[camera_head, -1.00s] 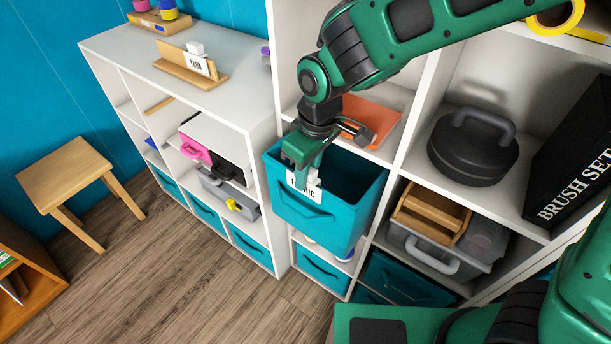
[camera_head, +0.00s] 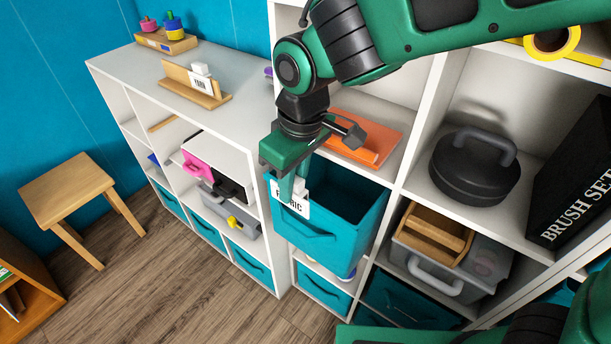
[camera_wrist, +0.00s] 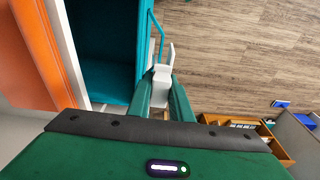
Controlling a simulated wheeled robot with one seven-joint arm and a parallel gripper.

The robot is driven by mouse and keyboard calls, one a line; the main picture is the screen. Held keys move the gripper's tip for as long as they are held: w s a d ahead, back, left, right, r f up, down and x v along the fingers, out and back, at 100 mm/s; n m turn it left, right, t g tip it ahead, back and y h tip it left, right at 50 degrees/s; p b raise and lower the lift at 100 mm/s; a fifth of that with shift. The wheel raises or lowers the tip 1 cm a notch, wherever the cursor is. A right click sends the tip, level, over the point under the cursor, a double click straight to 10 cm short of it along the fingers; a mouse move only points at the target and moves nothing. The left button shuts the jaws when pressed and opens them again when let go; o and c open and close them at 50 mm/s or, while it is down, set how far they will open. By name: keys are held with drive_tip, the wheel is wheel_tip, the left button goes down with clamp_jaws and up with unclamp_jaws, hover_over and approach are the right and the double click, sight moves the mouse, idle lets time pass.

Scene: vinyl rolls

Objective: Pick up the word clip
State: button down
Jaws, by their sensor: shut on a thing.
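The white word clip (camera_head: 291,200) with black lettering, partly hidden but ending in "IC", is at the front rim of a teal bin (camera_head: 322,240). My gripper (camera_head: 290,185) reaches down from above, with its green fingers shut on the clip's upper part. In the wrist view the clip (camera_wrist: 162,72) sits between the fingertips (camera_wrist: 155,95), beside the bin's front edge (camera_wrist: 143,50). I cannot tell whether the clip still touches the rim. Another white clip reading "YARN" (camera_head: 201,82) stands on a wooden holder (camera_head: 195,93) on the low shelf's top.
The teal bin protrudes from its cubby beside a white upright. An orange item (camera_head: 365,140) lies on the shelf above. A black lidded pot (camera_head: 475,165) and a black "BRUSH SET" box (camera_head: 580,185) stand right. A wooden stool (camera_head: 70,190) is left; floor (camera_head: 150,275) before the shelves is open.

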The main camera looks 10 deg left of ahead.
drive_tip(key=s+a, duration=0.8)
drive_tip(key=s, duration=0.4)
drive_tip(key=shift+s, duration=0.25)
